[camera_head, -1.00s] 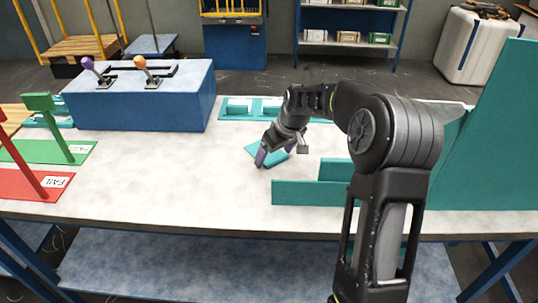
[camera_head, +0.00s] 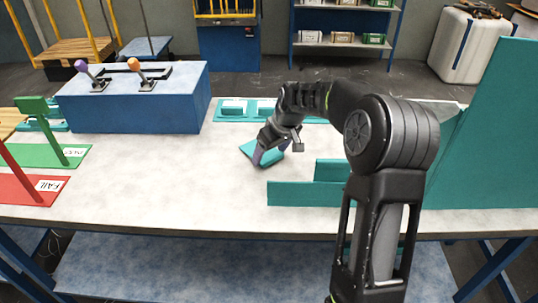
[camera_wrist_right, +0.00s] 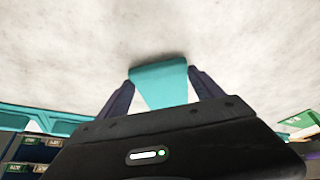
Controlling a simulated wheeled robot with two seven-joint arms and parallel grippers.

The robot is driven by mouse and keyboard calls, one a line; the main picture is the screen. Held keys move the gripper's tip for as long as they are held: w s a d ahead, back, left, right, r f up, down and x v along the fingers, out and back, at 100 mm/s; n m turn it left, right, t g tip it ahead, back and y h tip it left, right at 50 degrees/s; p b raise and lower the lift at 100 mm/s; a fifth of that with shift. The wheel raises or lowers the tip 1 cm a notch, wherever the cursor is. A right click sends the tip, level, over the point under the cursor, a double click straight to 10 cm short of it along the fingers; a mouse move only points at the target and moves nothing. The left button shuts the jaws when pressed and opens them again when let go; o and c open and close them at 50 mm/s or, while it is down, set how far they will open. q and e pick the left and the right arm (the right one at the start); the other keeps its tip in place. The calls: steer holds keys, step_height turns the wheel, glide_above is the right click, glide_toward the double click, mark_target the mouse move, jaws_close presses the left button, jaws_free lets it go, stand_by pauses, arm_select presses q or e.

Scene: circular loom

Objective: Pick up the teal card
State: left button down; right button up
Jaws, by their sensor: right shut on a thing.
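The teal card (camera_head: 261,152) is at the middle of the white table, partly hidden by my right gripper. My right gripper (camera_head: 268,155) is shut on the card, with one finger on each side of it. In the right wrist view the teal card (camera_wrist_right: 162,86) lies between the two dark fingers of the right gripper (camera_wrist_right: 163,90), with a shadow on the table along its far edge. I cannot tell whether the card still touches the table. My left gripper is not in view.
Low teal walls (camera_head: 310,193) and a tall teal panel (camera_head: 490,140) stand right of the card. A blue box (camera_head: 135,100) with two levers stands at the back left. Green (camera_head: 60,156) and red (camera_head: 35,190) labelled plates lie at the left. The table's middle left is clear.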

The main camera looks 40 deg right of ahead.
step_height(320, 180, up, 9)
steer(key=shift+b, duration=0.35)
stand_by(0.4)
steer(key=o, duration=0.8)
steer(key=c, duration=0.9)
steer(key=shift+o, duration=0.2)
steer(key=shift+a, duration=0.1)
steer(key=a+f, duration=0.1)
steer(key=a, duration=0.3)
steer(key=w+a+f, duration=0.1)
steer(key=a, duration=0.2)
steer(key=a+f, duration=0.2)
steer(key=a, duration=0.2)
steer(key=shift+w+a+f, duration=0.1)
steer(key=shift+w+a, duration=0.15)
steer(key=shift+a, duration=0.1)
steer(key=a+f, duration=0.1)
steer(key=a, duration=0.2)
steer(key=s+a+f, duration=0.1)
steer(key=a, duration=0.3)
steer(key=a+f, duration=0.1)
steer(key=a, duration=0.3)
steer(key=shift+s+a+f, duration=0.2)
steer(key=shift+a+f, duration=0.05)
steer(key=shift+f, duration=0.05)
